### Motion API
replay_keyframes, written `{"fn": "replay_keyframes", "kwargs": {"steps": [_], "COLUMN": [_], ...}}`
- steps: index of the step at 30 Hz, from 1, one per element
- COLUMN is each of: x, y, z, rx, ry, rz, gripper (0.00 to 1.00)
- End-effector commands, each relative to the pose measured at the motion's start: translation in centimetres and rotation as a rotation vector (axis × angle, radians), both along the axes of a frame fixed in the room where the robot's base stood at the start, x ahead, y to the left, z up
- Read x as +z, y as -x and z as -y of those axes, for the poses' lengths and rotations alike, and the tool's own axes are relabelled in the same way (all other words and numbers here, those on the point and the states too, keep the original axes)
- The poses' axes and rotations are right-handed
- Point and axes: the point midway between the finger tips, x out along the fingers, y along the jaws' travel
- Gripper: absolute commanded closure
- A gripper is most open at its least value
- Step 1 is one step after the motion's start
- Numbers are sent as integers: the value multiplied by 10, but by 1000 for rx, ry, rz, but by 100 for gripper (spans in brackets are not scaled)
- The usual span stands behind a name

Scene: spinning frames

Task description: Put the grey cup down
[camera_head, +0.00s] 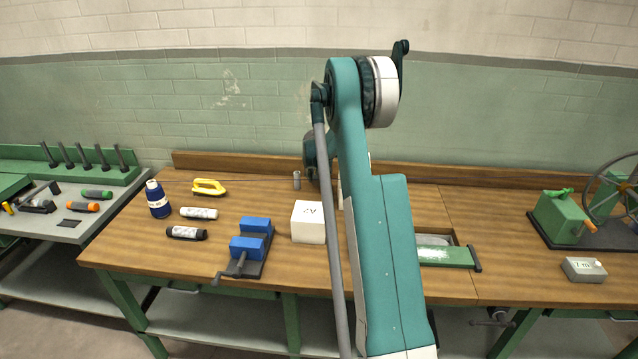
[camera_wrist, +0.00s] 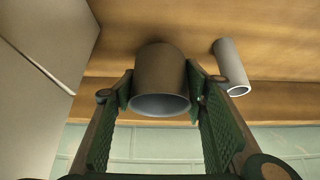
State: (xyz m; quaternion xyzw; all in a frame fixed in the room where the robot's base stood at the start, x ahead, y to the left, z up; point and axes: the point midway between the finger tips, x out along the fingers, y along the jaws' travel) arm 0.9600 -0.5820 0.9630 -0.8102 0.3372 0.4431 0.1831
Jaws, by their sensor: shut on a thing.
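The grey cup (camera_wrist: 160,75) is between the two green-padded fingers of my gripper (camera_wrist: 161,88) in the wrist view. The fingers are shut on its sides, and its open rim faces the camera. Wooden tabletop shows behind the cup; I cannot tell whether its base touches the wood. In the head view my own arm hides the gripper and the held cup.
A grey cylinder (camera_wrist: 231,66) is close beside the cup; a small grey cylinder (camera_head: 297,181) also shows in the head view. A white box (camera_head: 308,222) stands near my arm. A blue vise (camera_head: 250,245) is left of it.

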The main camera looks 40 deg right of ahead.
Motion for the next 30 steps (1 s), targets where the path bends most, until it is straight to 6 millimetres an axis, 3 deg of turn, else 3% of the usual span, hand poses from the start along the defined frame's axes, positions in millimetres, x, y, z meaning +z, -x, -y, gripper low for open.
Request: {"fn": "replay_keyframes", "kwargs": {"steps": [12, 26, 27, 30], "x": [-35, -40, -40, -39], "y": [0, 0, 0, 0], "z": [0, 0, 0, 0], "rx": [0, 0, 0, 0], "ry": [0, 0, 0, 0], "rz": [0, 0, 0, 0], "gripper": [69, 69, 54, 42]}}
